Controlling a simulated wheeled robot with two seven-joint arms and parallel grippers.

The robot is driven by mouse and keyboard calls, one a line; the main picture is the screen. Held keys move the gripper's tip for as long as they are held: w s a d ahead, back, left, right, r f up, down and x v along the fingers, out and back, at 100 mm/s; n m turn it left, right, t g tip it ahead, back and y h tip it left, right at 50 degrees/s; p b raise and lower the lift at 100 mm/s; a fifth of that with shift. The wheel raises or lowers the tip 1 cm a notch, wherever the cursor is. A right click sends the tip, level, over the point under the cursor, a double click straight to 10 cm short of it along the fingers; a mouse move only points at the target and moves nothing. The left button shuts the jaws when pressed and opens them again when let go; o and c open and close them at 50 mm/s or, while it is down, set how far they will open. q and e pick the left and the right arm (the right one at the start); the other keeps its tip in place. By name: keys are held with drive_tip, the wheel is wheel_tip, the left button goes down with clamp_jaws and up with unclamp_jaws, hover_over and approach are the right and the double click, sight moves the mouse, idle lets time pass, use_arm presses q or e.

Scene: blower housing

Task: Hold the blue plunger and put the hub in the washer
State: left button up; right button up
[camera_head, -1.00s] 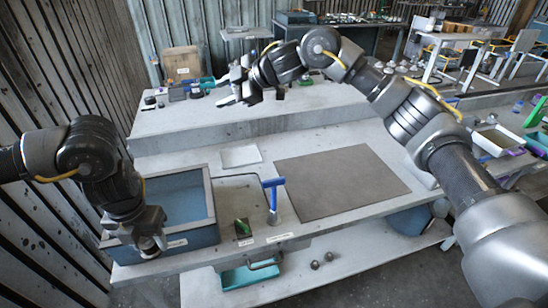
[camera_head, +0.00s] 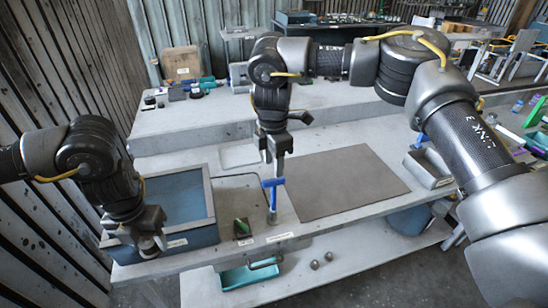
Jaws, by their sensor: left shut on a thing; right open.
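The blue plunger (camera_head: 273,194) stands upright at the front middle of the bench, with a T-shaped handle on a grey base. My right gripper (camera_head: 275,169) is open and points down just above and behind the handle; contact cannot be told. The washer (camera_head: 211,195), a grey box with a blue inside, stands at the bench's left. My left gripper (camera_head: 148,238) is shut at the washer's front wall, on a small grey metal piece that looks like the hub (camera_head: 147,246). The gripper hides most of that piece.
A dark flat mat (camera_head: 345,185) lies bare right of the plunger. A small green piece (camera_head: 241,226) lies between the washer and plunger. A teal bin (camera_head: 248,275) and two metal balls (camera_head: 321,260) are on the lower shelf. A raised ledge (camera_head: 190,117) runs behind.

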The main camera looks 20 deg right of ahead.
sight(273, 185)
wheel_tip(273, 185, down, 11)
drive_tip(key=shift+r, duration=0.1)
idle(0.3)
